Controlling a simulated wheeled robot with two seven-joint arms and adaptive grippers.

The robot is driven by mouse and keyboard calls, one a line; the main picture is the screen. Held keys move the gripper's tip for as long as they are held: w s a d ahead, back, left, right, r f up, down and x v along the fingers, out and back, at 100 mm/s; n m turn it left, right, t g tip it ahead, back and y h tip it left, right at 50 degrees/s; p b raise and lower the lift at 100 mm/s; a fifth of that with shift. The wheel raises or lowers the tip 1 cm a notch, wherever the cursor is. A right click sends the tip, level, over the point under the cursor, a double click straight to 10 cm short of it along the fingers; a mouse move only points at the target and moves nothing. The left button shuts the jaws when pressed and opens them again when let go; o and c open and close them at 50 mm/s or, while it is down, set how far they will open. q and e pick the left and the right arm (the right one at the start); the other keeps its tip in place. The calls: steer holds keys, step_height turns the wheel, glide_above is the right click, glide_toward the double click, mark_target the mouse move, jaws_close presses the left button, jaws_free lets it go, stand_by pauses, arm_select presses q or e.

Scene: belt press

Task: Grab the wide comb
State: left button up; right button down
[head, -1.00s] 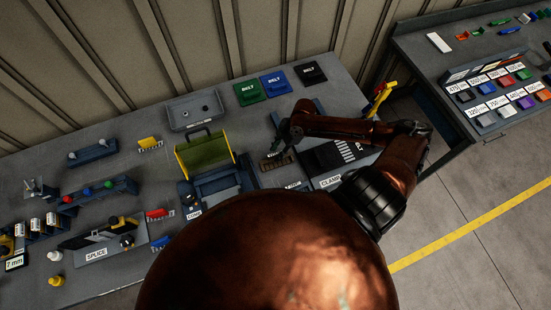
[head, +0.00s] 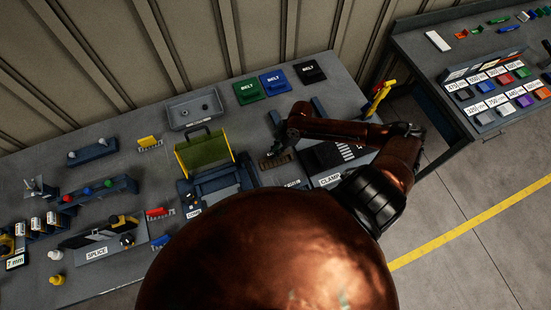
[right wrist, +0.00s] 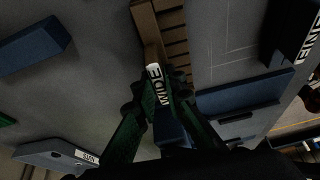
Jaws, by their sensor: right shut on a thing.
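The wide comb (right wrist: 172,40) is a brown toothed bar with a white label reading WIDE. In the right wrist view it runs up and away from between my fingers. In the head view the comb (head: 273,163) is a small dark brown bar beside the press on the grey bench. My right gripper (right wrist: 165,88) has its green-padded fingers shut on the labelled end of the comb. The right gripper (head: 283,150) is small and dark in the head view. I cannot tell whether the comb touches the bench. My left gripper is not in view.
A press with a green-yellow cover (head: 204,152) stands left of the comb. The CLAMP block (head: 325,160) is to its right. A grey tray (head: 194,109) and several BELT pads (head: 275,84) lie behind. A blue block (right wrist: 35,45) shows in the right wrist view.

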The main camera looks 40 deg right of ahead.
steer(key=shift+w, duration=0.1)
stand_by(0.4)
steer(key=shift+r, duration=0.65)
step_height(320, 180, up, 8)
steer(key=shift+r+b, duration=0.1)
steer(key=shift+b, duration=0.45)
steer(key=shift+r, duration=0.35)
steer(key=shift+a, duration=0.1)
